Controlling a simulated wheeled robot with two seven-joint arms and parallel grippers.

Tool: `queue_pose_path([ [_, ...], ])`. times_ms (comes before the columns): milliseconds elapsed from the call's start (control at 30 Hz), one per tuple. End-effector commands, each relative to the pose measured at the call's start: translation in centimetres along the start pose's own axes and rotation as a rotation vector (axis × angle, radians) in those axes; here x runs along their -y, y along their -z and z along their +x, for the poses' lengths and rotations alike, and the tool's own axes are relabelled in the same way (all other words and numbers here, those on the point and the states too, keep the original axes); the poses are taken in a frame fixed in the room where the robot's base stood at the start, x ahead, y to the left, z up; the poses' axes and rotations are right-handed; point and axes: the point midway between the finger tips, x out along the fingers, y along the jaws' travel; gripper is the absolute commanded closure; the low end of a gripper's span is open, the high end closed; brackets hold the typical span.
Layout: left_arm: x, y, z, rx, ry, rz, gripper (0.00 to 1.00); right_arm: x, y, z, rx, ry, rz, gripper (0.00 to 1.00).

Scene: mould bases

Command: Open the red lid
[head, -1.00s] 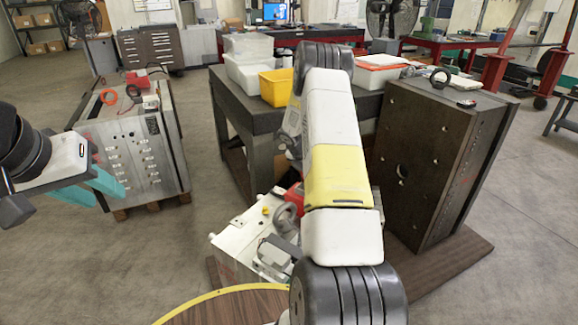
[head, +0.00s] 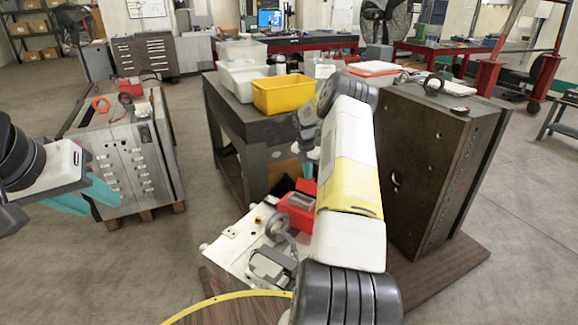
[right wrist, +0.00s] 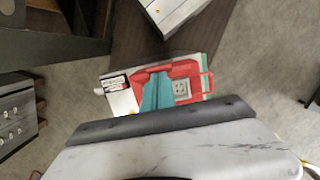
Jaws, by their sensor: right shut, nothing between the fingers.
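A red box-like part (head: 297,213) with a grey patch on its top sits on the white machine base (head: 232,245), partly hidden behind my right arm. A smaller red piece (head: 306,186) shows just behind it; I cannot tell whether this is the lid. In the right wrist view the red part (right wrist: 186,70) has a grey square face and a loop-shaped edge at its right. My right gripper (head: 309,169) is shut and empty, with its teal fingers (right wrist: 156,92) over the red part; contact is unclear. My left gripper (head: 92,196) hangs at the far left, away from it; its opening is unclear.
A dark table (head: 229,98) with a yellow bin (head: 283,93) and white bins stands behind. A large dark mould block (head: 425,165) stands on a wooden board at the right. A grey mould block (head: 125,150) is at the left. A grey clamp and handwheel (head: 270,265) sit near the red part.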

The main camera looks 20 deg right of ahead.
Motion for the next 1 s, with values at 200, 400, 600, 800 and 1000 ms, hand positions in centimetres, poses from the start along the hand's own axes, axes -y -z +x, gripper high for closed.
queue_pose_path([
  [200,0.0,0.0,0.0,0.0,0.0,0.0,0.64,0.1,-0.9,0.1,0.018,-0.006,0.001,1.0],
  [400,0.0,0.0,0.0,0.0,0.0,0.0,0.64,0.2,-1.1,0.1,0.021,-0.004,0.001,1.0],
  [600,0.0,0.0,0.0,0.0,0.0,0.0,0.64,0.3,-1.2,0.2,0.022,-0.003,0.002,1.0],
  [800,0.0,0.0,0.0,0.0,0.0,0.0,0.64,0.4,-1.3,-0.9,0.024,-0.003,0.004,1.0],
  [1000,0.0,0.0,0.0,0.0,0.0,0.0,0.64,0.2,-0.8,-4.4,0.016,-0.002,0.002,1.0],
])
